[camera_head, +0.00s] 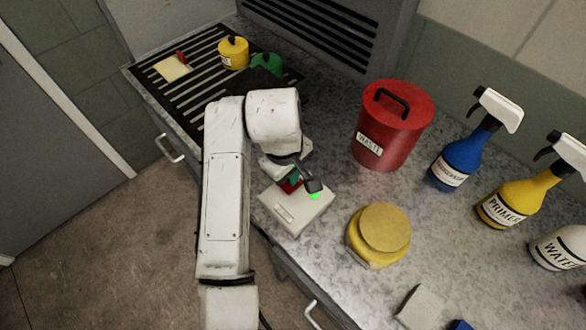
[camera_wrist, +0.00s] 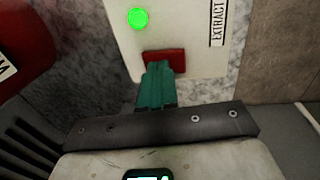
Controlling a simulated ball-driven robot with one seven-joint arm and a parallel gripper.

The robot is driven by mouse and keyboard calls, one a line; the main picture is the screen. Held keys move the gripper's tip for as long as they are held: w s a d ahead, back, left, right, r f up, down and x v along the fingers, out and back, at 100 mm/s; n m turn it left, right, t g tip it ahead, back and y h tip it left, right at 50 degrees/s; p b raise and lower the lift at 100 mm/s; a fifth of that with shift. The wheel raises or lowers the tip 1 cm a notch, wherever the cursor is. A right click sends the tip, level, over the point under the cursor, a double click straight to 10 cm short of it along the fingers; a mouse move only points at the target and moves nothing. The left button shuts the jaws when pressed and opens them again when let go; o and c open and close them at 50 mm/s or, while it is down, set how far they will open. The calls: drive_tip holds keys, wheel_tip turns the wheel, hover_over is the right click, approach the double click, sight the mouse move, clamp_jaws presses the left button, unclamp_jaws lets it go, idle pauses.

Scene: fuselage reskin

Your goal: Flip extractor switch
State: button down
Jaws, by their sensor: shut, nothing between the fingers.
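The extractor switch box (camera_head: 290,217) is a pale flat box near the front edge of the worktop. In the wrist view the box (camera_wrist: 190,20) carries a label reading "EXTRACT". A round green lamp (camera_wrist: 138,18) glows on it; the lamp also shows in the head view (camera_head: 315,195). The red switch (camera_wrist: 172,60) sits on the box, partly hidden behind my fingers. My gripper (camera_wrist: 157,68) has teal fingers shut together with nothing between them. Its tips are at the red switch and overlap it in view; I cannot tell whether they touch.
A red waste can (camera_head: 402,115) stands behind and right of the box. A yellow round container (camera_head: 380,235) is to the right. Spray bottles, including a blue one (camera_head: 458,160), stand farther right. A black slatted grille (camera_head: 190,90) is at the back left.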

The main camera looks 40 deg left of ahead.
drive_tip(key=shift+s+r+p, duration=0.1)
drive_tip(key=shift+s+p, duration=0.2)
drive_tip(key=shift+s, duration=0.15)
drive_tip(key=shift+w+r+p, duration=0.1)
drive_tip(key=shift+r+p, duration=0.3)
wheel_tip(320, 180, up, 13)
drive_tip(key=w+p, duration=0.1)
drive_tip(key=shift+w+p, duration=0.35)
drive_tip(key=shift+w, duration=0.05)
idle(0.3)
